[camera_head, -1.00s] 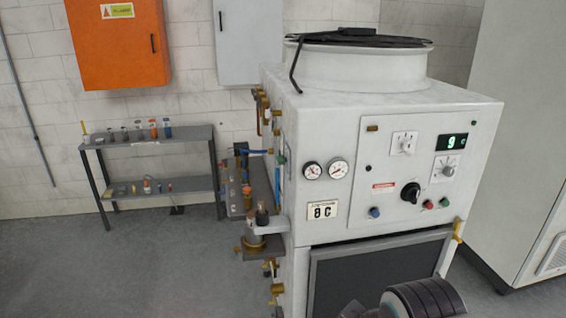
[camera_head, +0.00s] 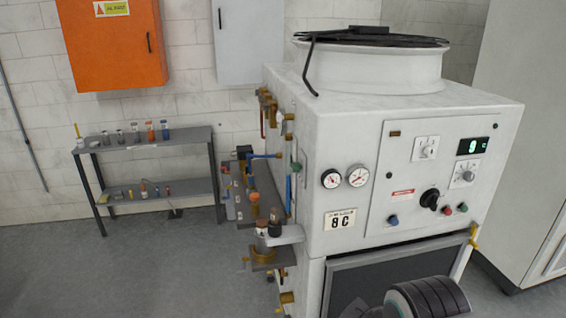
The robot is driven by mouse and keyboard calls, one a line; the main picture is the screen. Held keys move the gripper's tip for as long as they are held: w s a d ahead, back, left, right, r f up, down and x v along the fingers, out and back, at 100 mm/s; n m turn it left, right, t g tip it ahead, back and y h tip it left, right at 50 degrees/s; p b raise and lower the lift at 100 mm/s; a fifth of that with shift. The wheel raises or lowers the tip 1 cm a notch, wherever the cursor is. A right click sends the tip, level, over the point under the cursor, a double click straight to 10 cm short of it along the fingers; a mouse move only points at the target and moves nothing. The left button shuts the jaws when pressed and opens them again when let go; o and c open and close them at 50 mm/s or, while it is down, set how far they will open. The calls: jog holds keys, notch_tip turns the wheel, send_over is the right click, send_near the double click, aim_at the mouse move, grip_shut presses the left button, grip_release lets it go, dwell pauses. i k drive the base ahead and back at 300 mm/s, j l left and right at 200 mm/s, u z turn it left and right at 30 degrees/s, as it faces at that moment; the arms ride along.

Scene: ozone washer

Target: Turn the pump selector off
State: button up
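The white washer machine (camera_head: 290,95) has a control panel (camera_head: 400,170) on its front. A large black rotary knob (camera_head: 430,198) sits low on the panel, probably the pump selector; its label is too small to read. Two smaller white dials are higher up: one (camera_head: 426,148) at the upper middle and one (camera_head: 463,173) below the digital display (camera_head: 472,146). My gripper is not in view. Only a dark ribbed part of my arm shows at the bottom edge, below the panel and apart from the knob.
A blue knob (camera_head: 392,220), a red button (camera_head: 447,210) and a green button (camera_head: 463,208) flank the black knob. Pipes and valves (camera_head: 268,230) stick out from the machine's left side. A grey shelf (camera_head: 150,145) stands behind. Floor at left is clear.

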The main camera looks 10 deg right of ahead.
aim_at(295, 167)
jog(key=i+j+z, duration=0.15)
jog(key=i+j, duration=0.2)
jog(key=j, duration=0.15)
jog(key=i+j+z, duration=0.15)
jog(key=i+j, duration=0.2)
jog(key=j, duration=0.2)
jog(key=i+j+z, duration=0.1)
jog(key=i+j, duration=0.2)
jog(key=j, duration=0.3)
jog(key=i+j+z, duration=0.15)
jog(key=i+j, duration=0.15)
jog(key=j, duration=0.3)
jog(key=i+j+z, duration=0.15)
jog(key=j, duration=0.5)
jog(key=i+j+z, duration=0.15)
jog(key=i+j, duration=0.2)
jog(key=j, duration=0.35)
jog(key=i+j+z, duration=0.15)
jog(key=j, duration=0.5)
jog(key=i+j+z, duration=0.15)
jog(key=j, duration=0.6)
